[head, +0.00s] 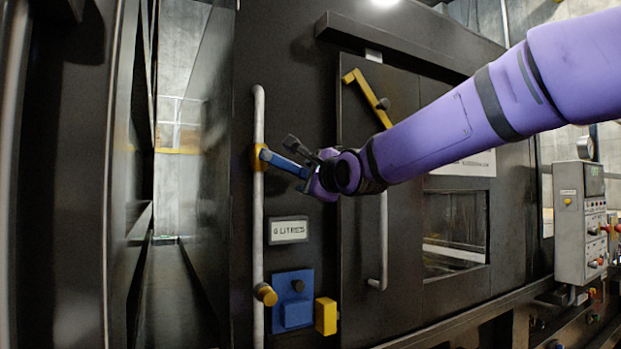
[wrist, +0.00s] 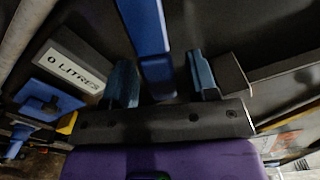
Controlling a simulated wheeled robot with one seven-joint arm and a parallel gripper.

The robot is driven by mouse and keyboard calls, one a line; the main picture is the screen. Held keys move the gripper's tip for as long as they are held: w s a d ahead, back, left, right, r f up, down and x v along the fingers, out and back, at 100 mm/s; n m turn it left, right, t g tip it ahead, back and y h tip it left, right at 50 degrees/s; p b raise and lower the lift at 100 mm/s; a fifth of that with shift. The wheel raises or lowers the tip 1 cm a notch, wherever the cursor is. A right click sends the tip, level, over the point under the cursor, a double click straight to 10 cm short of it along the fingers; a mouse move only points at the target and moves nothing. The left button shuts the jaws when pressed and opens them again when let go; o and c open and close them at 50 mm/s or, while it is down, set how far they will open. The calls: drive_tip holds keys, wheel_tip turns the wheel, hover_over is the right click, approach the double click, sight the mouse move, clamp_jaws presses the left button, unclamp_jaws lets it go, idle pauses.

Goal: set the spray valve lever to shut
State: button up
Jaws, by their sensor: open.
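The spray valve lever (head: 283,164) is a blue bar on a yellow valve body (head: 260,157) on the grey vertical pipe (head: 259,220). It points right and slightly down from the pipe. In the wrist view the lever (wrist: 148,42) runs down between the two fingers, with a gap visible on each side. My gripper (head: 303,166) is open at the lever's free end, its fingers (wrist: 162,72) on either side of the bar. The lever's tip is partly hidden by my gripper in the head view.
A "0 LITRES" sign (head: 289,230) is below the lever. A blue box (head: 293,310) and a yellow block (head: 326,316) sit lower. A dark door with a grey handle (head: 383,245) and yellow latch bar (head: 366,96) is to the right, with a control panel (head: 581,215) beyond.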

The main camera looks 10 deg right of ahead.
clamp_jaws()
drive_tip(key=shift+w+d+r+n, duration=0.1)
drive_tip(key=shift+d+r+n, duration=0.1)
drive_tip(key=shift+r+n, duration=0.95)
drive_tip(key=shift+w+d+r+n, duration=0.1)
drive_tip(key=shift+d+r+n, duration=0.1)
drive_tip(key=shift+r+n, duration=0.9)
drive_tip(key=shift+f, duration=0.1)
unclamp_jaws()
drive_tip(key=v, duration=1.1)
